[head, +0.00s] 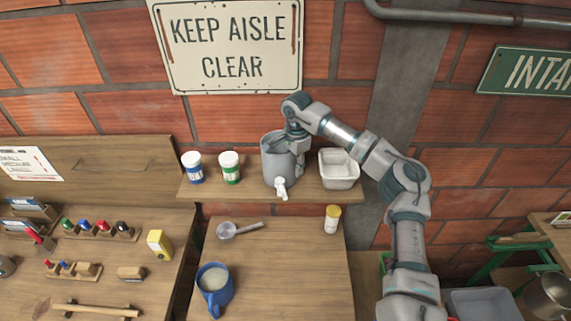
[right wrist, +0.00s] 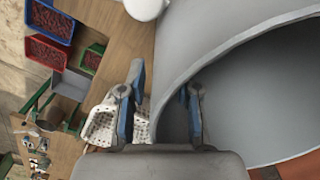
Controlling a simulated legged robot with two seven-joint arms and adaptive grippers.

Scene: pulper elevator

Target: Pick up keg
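The keg is a grey open-topped cylinder (head: 275,160) with a white tap (head: 281,187) low on its front. It stands upright on the wooden wall shelf. My right gripper (head: 299,142) is at the right side of its rim, reaching down from above. In the right wrist view the keg (right wrist: 240,50) fills the right side, with its opening dark. The right gripper's fingers (right wrist: 162,98) are spread apart, one outside the keg wall and the other at the inner side of the rim. The wall lies between them, not visibly clamped. My left gripper is not in view.
A white basket (head: 340,168) stands close right of the keg; blue-labelled (head: 194,167) and green-labelled (head: 230,167) jars stand left. Below, the table holds a blue mug (head: 214,288), a scoop (head: 238,229) and a yellow-capped bottle (head: 332,219). The shelf's front edge (head: 225,198) is near the tap.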

